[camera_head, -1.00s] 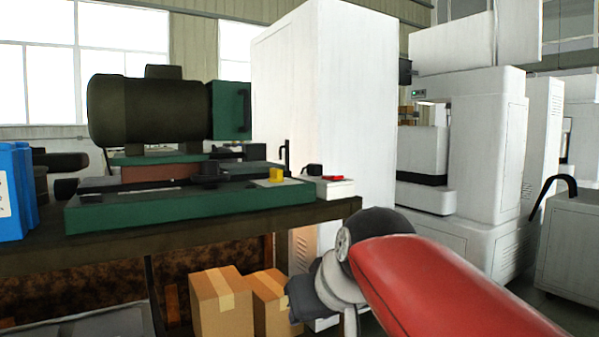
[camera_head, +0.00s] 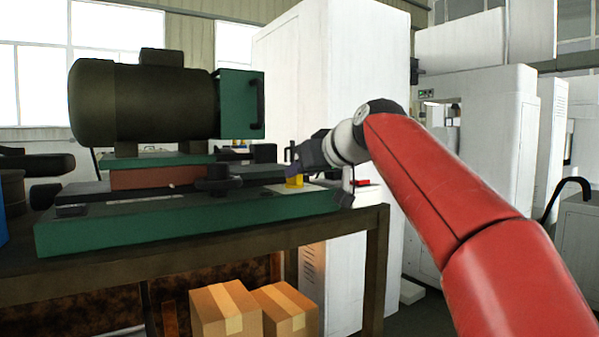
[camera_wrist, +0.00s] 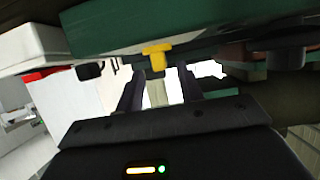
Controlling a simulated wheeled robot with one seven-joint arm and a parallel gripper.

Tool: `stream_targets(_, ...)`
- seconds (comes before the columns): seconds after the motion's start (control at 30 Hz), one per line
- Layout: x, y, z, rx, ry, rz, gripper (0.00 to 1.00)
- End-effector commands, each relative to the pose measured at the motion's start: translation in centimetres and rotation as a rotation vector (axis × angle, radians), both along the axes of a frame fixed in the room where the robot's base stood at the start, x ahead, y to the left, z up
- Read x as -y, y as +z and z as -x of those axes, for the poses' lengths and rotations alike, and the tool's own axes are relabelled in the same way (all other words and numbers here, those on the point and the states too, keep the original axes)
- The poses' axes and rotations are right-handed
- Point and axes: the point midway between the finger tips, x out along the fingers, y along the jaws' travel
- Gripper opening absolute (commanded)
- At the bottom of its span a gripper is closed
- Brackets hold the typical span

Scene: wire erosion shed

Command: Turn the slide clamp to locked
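The slide clamp appears to be the small yellow piece (camera_head: 294,182) near the right end of the green machine base (camera_head: 190,222). In the wrist view the yellow piece (camera_wrist: 157,53) looks T-shaped, sits at the green edge and lies just beyond and between my fingertips. My gripper (camera_head: 293,162) is at the yellow piece in the head view, partly in front of it. In the wrist view the two dark fingers of my gripper (camera_wrist: 159,88) stand apart with nothing seen between them. Contact with the yellow piece cannot be told.
A red button (camera_head: 362,183) on a white box is just right of my gripper. A dark motor (camera_head: 140,102) stands above the base, and a black knob (camera_head: 218,179) is left of the clamp. A tall white cabinet (camera_head: 345,60) stands behind. Cardboard boxes (camera_head: 225,312) lie below the bench.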

Motion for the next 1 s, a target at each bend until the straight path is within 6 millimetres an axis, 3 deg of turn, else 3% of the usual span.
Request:
stream_targets(0.2,-1.4,-0.9,-1.9,-0.001,0.001,0.001,0.37)
stream_targets(0.53,-1.6,-1.1,-2.3,0.0,-0.001,0.0,0.37)
stream_targets(0.83,-1.6,-1.1,-2.2,0.0,-0.001,0.0,0.0)
stream_targets(1.0,-1.6,-1.1,-2.2,0.0,-0.003,0.0,0.0)
